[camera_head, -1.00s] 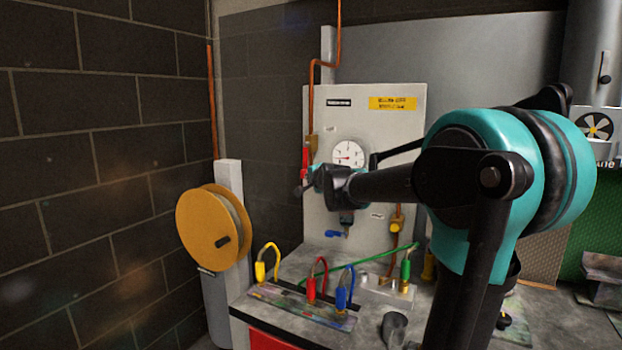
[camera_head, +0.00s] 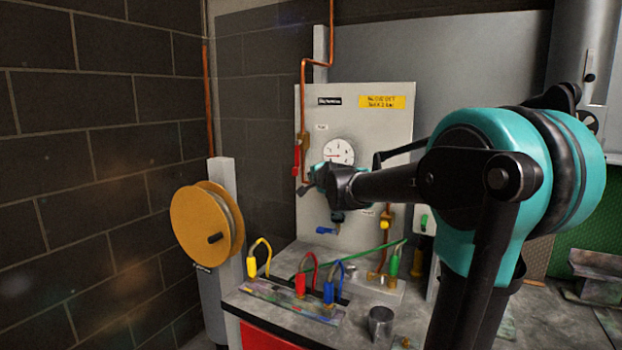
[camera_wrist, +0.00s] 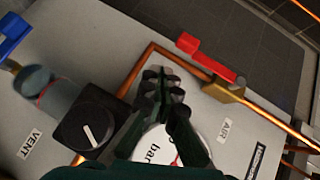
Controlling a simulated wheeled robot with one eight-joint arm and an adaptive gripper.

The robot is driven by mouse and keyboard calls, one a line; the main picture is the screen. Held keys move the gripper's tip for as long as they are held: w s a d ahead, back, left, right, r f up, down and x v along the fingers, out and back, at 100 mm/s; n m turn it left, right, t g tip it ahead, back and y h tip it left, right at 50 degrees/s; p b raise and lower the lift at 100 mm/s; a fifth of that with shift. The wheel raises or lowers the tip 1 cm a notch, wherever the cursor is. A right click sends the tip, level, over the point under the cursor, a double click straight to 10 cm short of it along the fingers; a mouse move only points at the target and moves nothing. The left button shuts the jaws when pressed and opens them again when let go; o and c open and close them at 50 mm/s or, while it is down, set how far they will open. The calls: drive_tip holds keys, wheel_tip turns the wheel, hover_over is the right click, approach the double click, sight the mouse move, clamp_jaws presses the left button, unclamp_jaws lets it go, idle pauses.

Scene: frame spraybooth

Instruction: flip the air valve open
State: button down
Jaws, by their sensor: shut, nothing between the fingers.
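The air valve has a red lever (camera_wrist: 208,60) and a brass body (camera_wrist: 222,90) on the copper pipe, beside the AIR label. The lever lies along the pipe. In the head view the red lever (camera_head: 296,160) hangs down at the panel's left edge. My gripper (camera_wrist: 163,78) is shut and empty in the wrist view. Its fingertips appear over the pipe bend, to the left of the lever's free end, with a visible gap. In the head view my gripper (camera_head: 314,184) is just right of and below the lever. The fingers partly cover the gauge (camera_wrist: 188,143).
A black knob (camera_wrist: 90,122) and a blue-handled vent valve (camera_wrist: 14,35) are left of the fingers. The grey panel (camera_head: 355,115) stands behind a bench with yellow, red, blue and green hose fittings. A yellow reel (camera_head: 205,225) is at left.

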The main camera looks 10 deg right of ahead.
drive_tip(key=f+v, duration=0.2)
drive_tip(key=v, duration=0.7)
drive_tip(key=shift+s+d, duration=0.15)
drive_tip(key=shift+s, duration=0.35)
drive_tip(key=shift+f, duration=0.15)
